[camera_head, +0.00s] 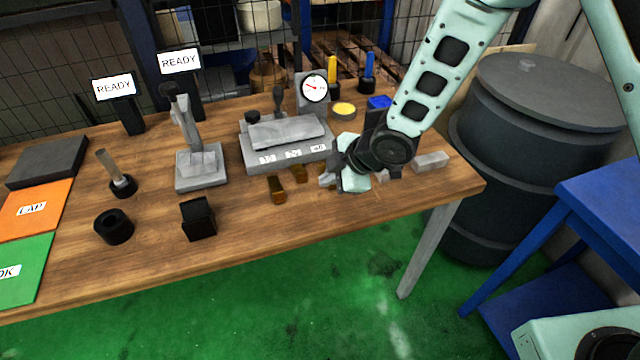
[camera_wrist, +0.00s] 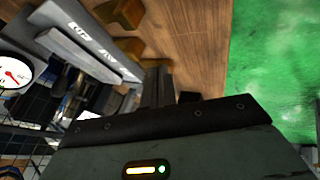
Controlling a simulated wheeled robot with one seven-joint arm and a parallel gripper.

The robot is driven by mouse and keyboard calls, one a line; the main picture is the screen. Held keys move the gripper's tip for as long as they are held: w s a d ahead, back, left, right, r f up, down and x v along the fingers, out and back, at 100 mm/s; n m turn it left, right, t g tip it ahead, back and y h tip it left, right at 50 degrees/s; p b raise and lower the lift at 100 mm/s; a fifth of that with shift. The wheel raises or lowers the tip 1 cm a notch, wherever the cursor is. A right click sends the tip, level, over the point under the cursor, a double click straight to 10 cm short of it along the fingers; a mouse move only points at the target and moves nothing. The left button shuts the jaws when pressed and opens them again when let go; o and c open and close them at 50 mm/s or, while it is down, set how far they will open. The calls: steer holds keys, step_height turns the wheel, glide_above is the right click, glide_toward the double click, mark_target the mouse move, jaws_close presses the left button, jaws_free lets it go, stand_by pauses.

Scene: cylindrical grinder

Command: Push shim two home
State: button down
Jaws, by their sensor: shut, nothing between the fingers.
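A grey fixture (camera_head: 290,146) with small white labels on its front face stands on the bench; it also shows in the wrist view (camera_wrist: 88,55). Small brass-brown shims stand before that face: a left one (camera_head: 276,187), a middle one (camera_head: 300,174) and a right one partly hidden by my gripper. In the wrist view they are the near-edge block (camera_wrist: 121,14), the middle block (camera_wrist: 129,47) and the far block (camera_wrist: 154,63). The middle one lies below the middle label. My gripper (camera_head: 328,179) is shut and empty, at the fixture's right front end. Its dark fingers (camera_wrist: 158,86) point toward the far shim; contact is unclear.
A dial gauge (camera_head: 315,88) stands behind the fixture. A grey stand (camera_head: 200,165), black block (camera_head: 198,218) and black ring (camera_head: 113,226) are to the left. A grey block (camera_head: 430,161) lies right of my gripper.

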steer(key=shift+v, duration=1.45)
steer(key=s+d+r+m+g+h, duration=0.1)
steer(key=s+r+m, duration=0.3)
steer(key=s, duration=0.4)
steer(key=s+d+r+m+g+h, duration=0.1)
steer(key=s+d+r+m, duration=0.3)
steer(key=s, duration=0.5)
steer(key=s+d+r+m+g+h, duration=0.2)
steer(key=s+r, duration=0.4)
steer(key=s, duration=0.3)
steer(key=shift+d+m+h, duration=0.7)
steer(key=shift+d+m, duration=0.05)
steer(key=shift+m, duration=0.45)
